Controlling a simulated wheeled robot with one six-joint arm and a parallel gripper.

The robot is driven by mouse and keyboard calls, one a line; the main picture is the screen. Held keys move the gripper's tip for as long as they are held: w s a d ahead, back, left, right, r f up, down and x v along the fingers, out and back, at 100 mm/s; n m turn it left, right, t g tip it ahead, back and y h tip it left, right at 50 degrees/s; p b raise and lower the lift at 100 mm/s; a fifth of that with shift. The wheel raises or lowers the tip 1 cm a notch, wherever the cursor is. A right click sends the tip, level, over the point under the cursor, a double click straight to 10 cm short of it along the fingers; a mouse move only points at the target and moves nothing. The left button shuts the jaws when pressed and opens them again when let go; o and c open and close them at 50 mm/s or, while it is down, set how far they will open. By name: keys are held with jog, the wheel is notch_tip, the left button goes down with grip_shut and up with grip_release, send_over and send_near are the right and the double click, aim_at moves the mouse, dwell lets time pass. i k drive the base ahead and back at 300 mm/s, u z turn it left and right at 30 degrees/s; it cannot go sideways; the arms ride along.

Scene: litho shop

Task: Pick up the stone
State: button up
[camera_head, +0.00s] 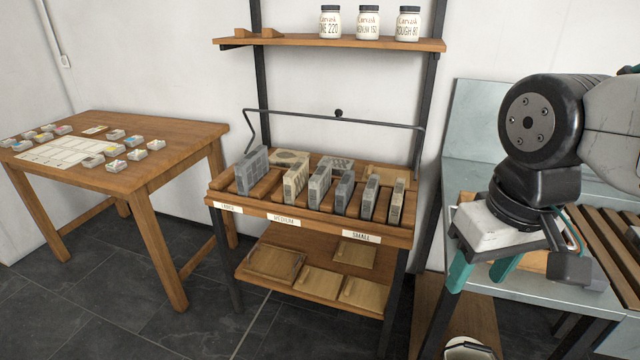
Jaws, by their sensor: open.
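Several grey stone slabs stand on edge in the slots of a wooden rack (310,219). The largest stone (252,170) is at the left end, above a label that is hard to read. Medium stones (296,181) stand near the middle label, and smaller stones (370,197) stand toward the right, above the label "SMALL". Which one is meant cannot be told. My gripper (483,272) has teal fingers, hangs to the right of the rack, and is open. It is apart from all the stones, and nothing shows between its fingers.
A dark metal bar (335,115) spans above the rack. A shelf (330,42) with labelled jars is higher up. Wooden boards (275,263) lie on the lower shelf. A wooden table (160,140) with small blocks stands left. A grey metal-topped bench (465,180) is at right.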

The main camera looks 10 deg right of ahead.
aim_at(319, 183)
jog(key=u, duration=0.3)
jog(key=i, duration=0.75)
jog(key=u, duration=0.5)
jog(key=i, duration=1.05)
jog(key=z, duration=0.15)
